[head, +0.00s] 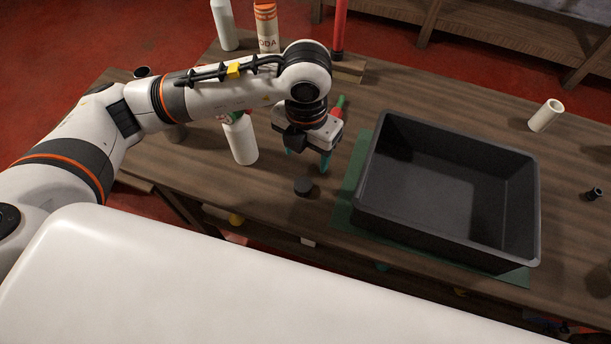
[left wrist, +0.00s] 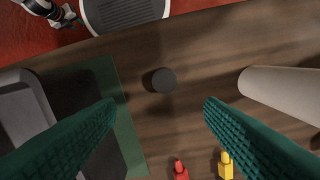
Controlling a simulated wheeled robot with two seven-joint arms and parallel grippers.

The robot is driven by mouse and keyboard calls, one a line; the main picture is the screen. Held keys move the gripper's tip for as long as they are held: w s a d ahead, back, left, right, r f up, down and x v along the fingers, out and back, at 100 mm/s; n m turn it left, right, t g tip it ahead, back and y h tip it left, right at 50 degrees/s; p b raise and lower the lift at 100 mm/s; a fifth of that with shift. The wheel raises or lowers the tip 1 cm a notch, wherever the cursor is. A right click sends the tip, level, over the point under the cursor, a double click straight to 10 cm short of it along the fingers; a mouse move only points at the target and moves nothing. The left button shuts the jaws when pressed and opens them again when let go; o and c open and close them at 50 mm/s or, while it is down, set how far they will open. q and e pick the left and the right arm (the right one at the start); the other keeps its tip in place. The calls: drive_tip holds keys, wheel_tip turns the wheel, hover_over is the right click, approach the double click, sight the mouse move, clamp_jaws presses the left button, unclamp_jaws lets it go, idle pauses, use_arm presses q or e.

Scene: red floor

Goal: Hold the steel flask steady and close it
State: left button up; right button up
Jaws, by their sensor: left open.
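A small dark round cap (head: 303,187) lies on the wooden table, just left of the green mat; it also shows in the left wrist view (left wrist: 160,80). My left gripper (head: 306,162) is above the table close to the cap. Its green fingers are spread and empty, with the cap visible beyond the gap between them in the left wrist view (left wrist: 158,108). A greyish rounded thing (head: 176,132) is partly hidden under my left arm, and a dark-mouthed rim (head: 142,72) shows behind the arm. I cannot tell whether either is the steel flask. My right gripper is not in view.
A black bin (head: 450,237) stands on a green mat (head: 347,195). A white bottle (head: 240,140) stands left of my gripper. An orange-topped soda bottle (head: 267,32) and another white bottle (head: 224,25) stand behind. A pale cylinder (head: 546,115) is at right. Table around the cap is clear.

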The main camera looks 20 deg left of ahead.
use_arm(q)
drive_tip(key=shift+a, duration=0.1)
hover_over(303, 184)
drive_tip(key=f, duration=0.4)
drive_tip(key=f+p, duration=0.1)
drive_tip(key=f, duration=0.1)
drive_tip(key=shift+w+d+f, duration=0.1)
drive_tip(key=shift+d+f, duration=0.15)
drive_tip(key=shift+f, duration=0.15)
drive_tip(key=f, duration=0.2)
drive_tip(key=f+p, duration=0.1)
drive_tip(key=f, duration=0.1)
drive_tip(key=shift+a+f, duration=0.1)
drive_tip(key=shift+a, duration=0.15)
drive_tip(key=shift+f, duration=0.5)
